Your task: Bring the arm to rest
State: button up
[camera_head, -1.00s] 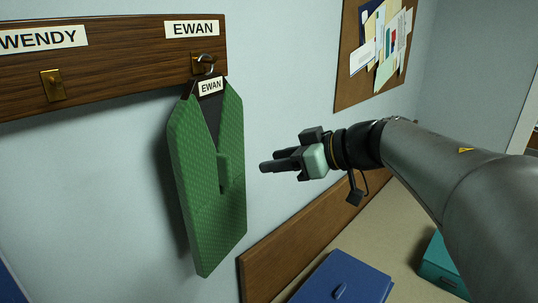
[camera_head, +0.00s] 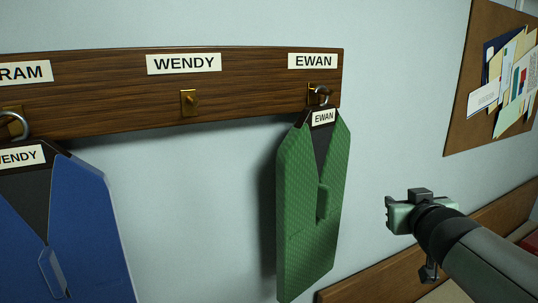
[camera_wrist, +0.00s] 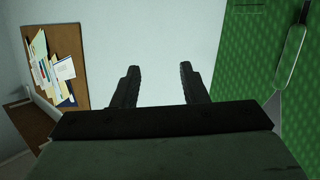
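My gripper (camera_wrist: 157,88) shows in the wrist view with its two dark fingers apart and nothing between them but pale wall. In the head view my gripper (camera_head: 392,213) is at the lower right, in front of the wall, clear of everything. The green folder-like holder tagged EWAN (camera_head: 305,210) hangs from the hook under the EWAN label, to the left of my gripper. The green holder (camera_wrist: 260,60) also fills the right side of the wrist view.
A wooden hook board (camera_head: 120,105) runs along the wall, with an empty brass hook (camera_head: 189,103) under WENDY. A blue holder tagged WENDY (camera_head: 85,220) hangs at the left, nearest the label ending in RAM. A pinboard with papers (camera_head: 495,85) is at the upper right. Bare wall lies around my gripper.

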jog(key=s+a+f+m+g, duration=0.1)
jog(key=s+a+f+g, duration=0.3)
jog(key=f, duration=0.4)
jog(key=s+a+f+g, duration=0.1)
jog(key=s+f+g, duration=0.4)
jog(key=f, duration=0.4)
jog(key=s+a+f+g+y, duration=0.1)
jog(key=s+a+f+g, duration=0.1)
jog(key=s, duration=0.4)
jog(key=s+a+f+n+g+y, duration=0.1)
jog(key=s+a+f+g, duration=0.2)
jog(key=s+a, duration=0.3)
jog(key=shift+s+f, duration=0.3)
jog(key=shift+f, duration=0.35)
dwell(2.3)
jog(key=o, duration=0.3)
